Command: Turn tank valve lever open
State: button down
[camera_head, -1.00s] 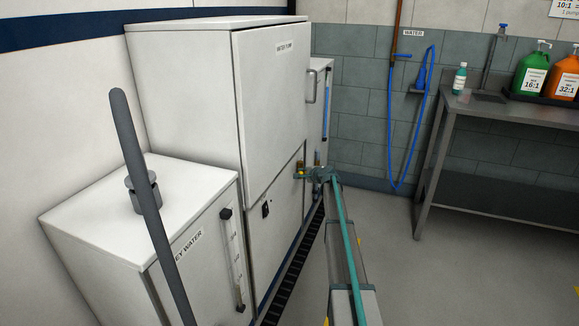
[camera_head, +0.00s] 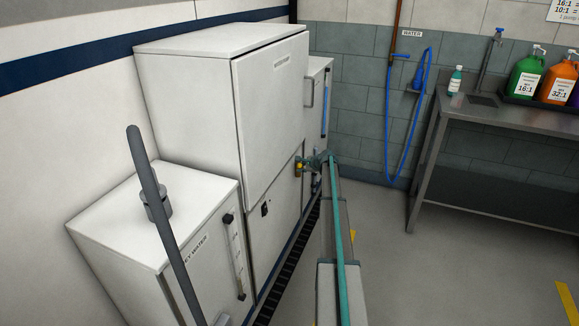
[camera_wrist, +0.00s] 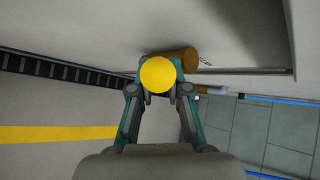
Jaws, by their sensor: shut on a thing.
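The tank valve juts from the white water tank cabinet low on its front, with a small yellow part (camera_head: 299,163) showing in the head view. In the wrist view, a round yellow lever end (camera_wrist: 157,74) fills the space between my fingertips, in front of a brass-brown cylinder (camera_wrist: 174,56). My gripper (camera_wrist: 159,70) is shut on the yellow lever end. In the head view my gripper (camera_head: 317,162) is at the valve, small and partly hidden by my arm. The lever's angle is hard to tell.
The water tank cabinet (camera_head: 270,110) and a lower grey water tank (camera_head: 120,218) stand along the left wall. A dark slotted strip (camera_head: 282,275) runs along their base. A blue hose (camera_head: 388,130) hangs behind. A metal table (camera_head: 480,114) with bottles stands right; open floor lies between.

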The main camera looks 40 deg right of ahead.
dwell(0.3)
jog(key=c, duration=1.1)
grip_release()
jog(key=v, duration=1.2)
jog(key=shift+w+r, duration=0.1)
jog(key=shift+d, duration=0.1)
